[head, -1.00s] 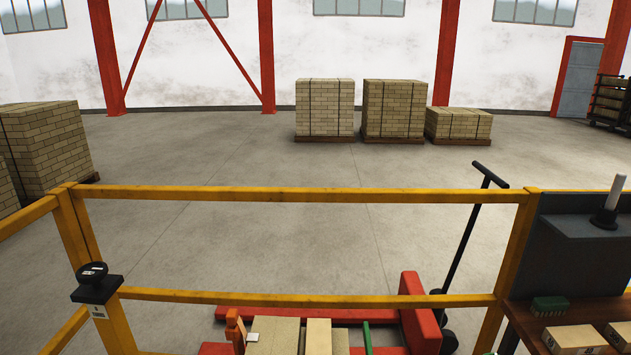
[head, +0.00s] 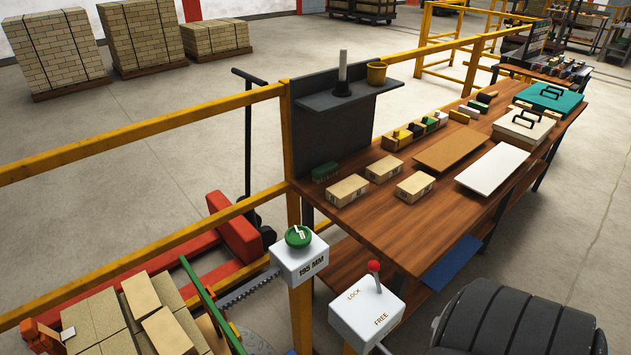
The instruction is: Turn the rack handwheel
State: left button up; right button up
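A small green handwheel (head: 298,236) with a pale handle or mark on top sits on a white box (head: 299,262) labelled "195 MM". The box stands by a yellow post. A dark toothed rack (head: 248,289) runs out from the box to the left, toward a green bar (head: 212,303) beside pale bricks. To the right, a second white box (head: 366,312) carries a lever with a red knob (head: 374,267). It is marked LOCK and FREE, and the lever stands nearly upright between the words. Neither of my grippers is in view.
A yellow rail (head: 140,135) runs behind the handwheel. A wooden workbench (head: 405,228) with bricks and boards stands behind and right. Stacked bricks (head: 160,325) lie at the lower left beside a red pallet truck (head: 236,230). A large dark ribbed rounded shape (head: 520,325) fills the lower right.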

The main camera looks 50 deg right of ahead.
aim_at(297, 237)
jog(key=k+z, duration=0.15)
jog(key=z, duration=0.25)
jog(key=k+l+z, duration=0.1)
jog(key=z, duration=0.3)
jog(key=k+l+z, duration=0.1)
jog(key=z, duration=0.3)
